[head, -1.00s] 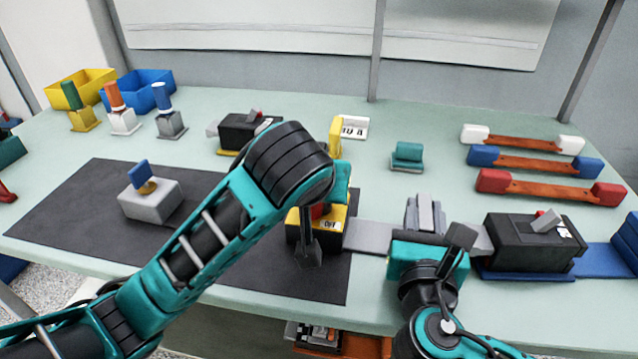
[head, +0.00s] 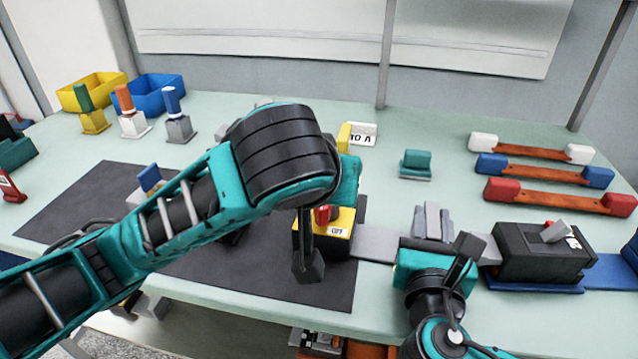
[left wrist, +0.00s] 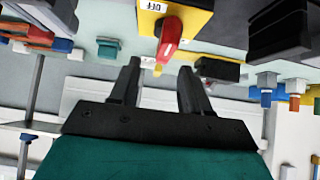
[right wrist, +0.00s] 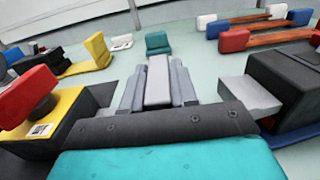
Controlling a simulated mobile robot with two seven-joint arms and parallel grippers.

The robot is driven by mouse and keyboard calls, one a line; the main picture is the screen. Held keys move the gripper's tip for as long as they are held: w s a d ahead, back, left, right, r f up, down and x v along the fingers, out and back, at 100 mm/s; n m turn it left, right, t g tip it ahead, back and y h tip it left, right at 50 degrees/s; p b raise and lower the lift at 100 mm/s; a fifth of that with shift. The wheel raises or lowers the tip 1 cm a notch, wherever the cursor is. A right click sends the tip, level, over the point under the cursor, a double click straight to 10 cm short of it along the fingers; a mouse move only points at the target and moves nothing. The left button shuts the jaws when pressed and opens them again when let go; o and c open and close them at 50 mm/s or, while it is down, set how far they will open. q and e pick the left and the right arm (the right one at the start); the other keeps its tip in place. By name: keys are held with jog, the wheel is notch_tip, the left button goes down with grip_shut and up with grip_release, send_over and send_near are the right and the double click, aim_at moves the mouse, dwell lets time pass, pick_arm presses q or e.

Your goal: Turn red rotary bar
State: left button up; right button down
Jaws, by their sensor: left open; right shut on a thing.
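The red rotary bar (head: 322,214) sits on a yellow-topped box (head: 341,222) with an OFF label. My left gripper (head: 308,268) is at the front left of this box and hides part of it. In the left wrist view the red bar (left wrist: 170,38) points toward the gap between my open left fingers (left wrist: 158,70); no contact shows. My right gripper (head: 432,226) is shut on a light grey upright block (right wrist: 158,80), to the right of the yellow-topped box. The red bar (right wrist: 28,97) shows at the far left of the right wrist view.
A black breaker box (head: 540,250) with a grey lever stands close right of my right gripper. A grey plate (head: 375,246) lies between it and the yellow-topped box. Red-brown bars (head: 560,197) lie at the back right. The dark mat (head: 270,280) has free room in front.

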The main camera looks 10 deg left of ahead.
pick_arm(q)
jog(key=shift+s+r, duration=0.25)
jog(key=shift+r, duration=0.15)
jog(key=shift+s+a, duration=0.2)
jog(key=shift+s, duration=0.2)
pick_arm(e)
jog(key=c, duration=0.8)
grip_release()
